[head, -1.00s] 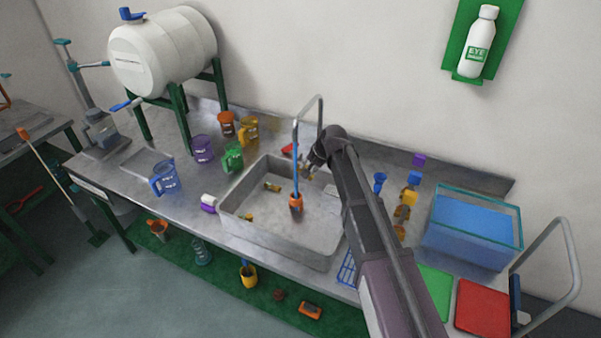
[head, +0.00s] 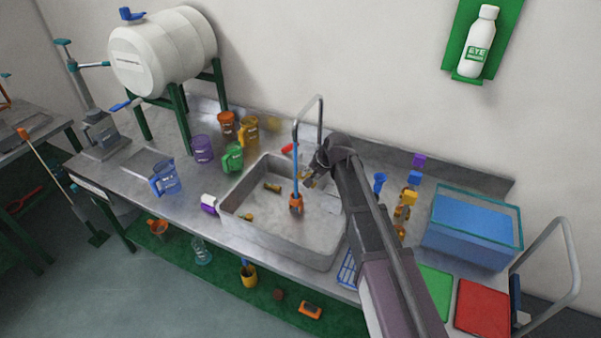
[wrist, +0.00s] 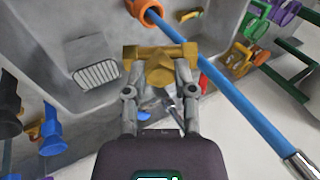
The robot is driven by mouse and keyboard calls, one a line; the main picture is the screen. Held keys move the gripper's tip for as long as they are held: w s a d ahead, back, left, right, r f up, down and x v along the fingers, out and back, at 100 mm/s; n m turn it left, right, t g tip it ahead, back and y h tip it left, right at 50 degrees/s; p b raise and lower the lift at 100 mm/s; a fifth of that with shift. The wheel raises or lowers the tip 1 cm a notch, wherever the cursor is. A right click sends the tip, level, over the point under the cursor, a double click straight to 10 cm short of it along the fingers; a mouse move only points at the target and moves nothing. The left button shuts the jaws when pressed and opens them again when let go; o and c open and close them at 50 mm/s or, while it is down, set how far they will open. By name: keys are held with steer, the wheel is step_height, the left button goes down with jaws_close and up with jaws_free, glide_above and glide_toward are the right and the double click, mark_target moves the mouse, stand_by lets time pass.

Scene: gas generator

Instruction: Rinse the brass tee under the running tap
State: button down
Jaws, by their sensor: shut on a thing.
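My gripper (wrist: 160,80) is shut on the brass tee (wrist: 160,66) in the wrist view, a finger at each side of it. In the head view my gripper (head: 309,181) hangs inside the grey sink (head: 245,232), right of the blue column (head: 295,166). This column runs from the tap (head: 309,105) down to an orange end (head: 296,205) in the sink. In the wrist view the blue column (wrist: 235,98) passes close by the tee's right end. I cannot tell whether they touch. The tee is small and partly hidden in the head view.
Brass-coloured pieces (head: 272,187) lie in the sink. Coloured jugs (head: 232,157) stand left of it. Blue funnels (head: 380,183) and a blue-filled tank (head: 472,232) stand to the right. The sink's drain grid (wrist: 96,74) shows in the wrist view.

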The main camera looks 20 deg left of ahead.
steer(key=shift+s+d, duration=0.55)
steer(key=shift+s, duration=0.4)
steer(key=shift+s+d, duration=0.55)
steer(key=shift+s, duration=0.35)
stand_by(0.6)
steer(key=s+d+r+p, duration=0.2)
steer(key=s+r+p, duration=0.2)
steer(key=shift+s+d, duration=0.15)
steer(key=shift+d, duration=0.1)
stand_by(0.5)
steer(key=shift+f, duration=0.1)
stand_by(0.4)
